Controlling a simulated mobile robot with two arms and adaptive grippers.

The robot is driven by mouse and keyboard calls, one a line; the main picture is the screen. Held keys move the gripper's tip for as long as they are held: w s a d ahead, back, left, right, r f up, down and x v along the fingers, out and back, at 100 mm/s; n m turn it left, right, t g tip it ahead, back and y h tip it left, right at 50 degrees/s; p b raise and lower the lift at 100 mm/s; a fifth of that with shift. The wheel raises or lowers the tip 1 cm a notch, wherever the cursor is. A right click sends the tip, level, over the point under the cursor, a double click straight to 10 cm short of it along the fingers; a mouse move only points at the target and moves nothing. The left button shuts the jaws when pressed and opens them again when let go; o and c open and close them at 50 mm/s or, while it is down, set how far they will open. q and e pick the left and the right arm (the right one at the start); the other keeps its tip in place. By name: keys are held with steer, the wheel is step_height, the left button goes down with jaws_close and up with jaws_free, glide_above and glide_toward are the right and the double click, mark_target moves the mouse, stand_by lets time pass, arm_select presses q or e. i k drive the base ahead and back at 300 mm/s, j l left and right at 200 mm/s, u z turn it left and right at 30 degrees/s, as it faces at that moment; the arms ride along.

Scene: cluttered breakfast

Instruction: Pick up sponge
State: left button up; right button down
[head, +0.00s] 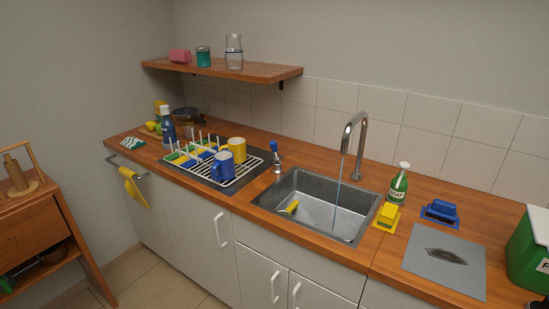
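A yellow sponge-like block (388,211) sits on a flat yellow holder on the counter, just right of the sink and in front of the soap bottle (398,185). A similar blue block (442,207) sits on a blue holder farther right. A small yellow and dark item (291,207) lies in the sink's left part; I cannot tell what it is. Neither of my grippers shows in the head view.
Water runs from the faucet (361,131) into the sink (333,216). A drying rack (245,170) with blue and yellow mugs stands left. A grey mat (420,262) with a dark stain and a green bin (525,250) are at right. A wooden shelf (255,72) hangs above.

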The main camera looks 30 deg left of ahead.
mark_target(388, 214)
steer(key=i+l, duration=0.2)
steer(key=l, duration=0.15)
steer(key=i+l, duration=0.15)
steer(key=l, duration=0.15)
steer(key=i+l, duration=0.2)
steer(key=l, duration=0.15)
steer(key=i+l, duration=0.2)
steer(key=l, duration=0.1)
